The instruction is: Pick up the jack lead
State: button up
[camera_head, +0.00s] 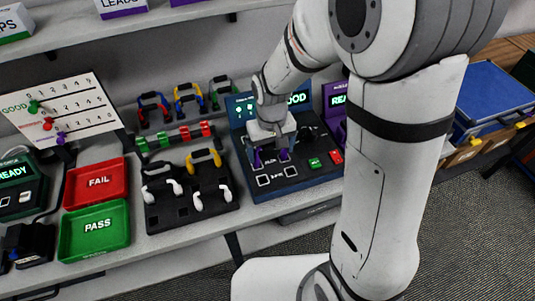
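Several U-shaped leads are in view, and I cannot tell which one is the jack lead. My gripper (270,156) points down over the blue test station (290,185), to the right of that holder. Two purple parts show at its lower end; whether they are fingertips or plug ends is too small to tell. The gap between the fingers is not clear, and anything held there is hidden.
Blue, yellow and green leads (188,97) stand in a row at the back. A red FAIL tray (97,196) and a green PASS tray (72,246) lie left. A sloped white board (80,90) stands behind them. My arm covers the bench's right part.

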jog(key=c, duration=0.5)
notch_tip(320, 180, up, 10)
jog(key=shift+f, duration=0.1)
notch_tip(320, 180, up, 3)
jog(key=shift+r+p, duration=0.15)
jog(key=shift+p, duration=0.65)
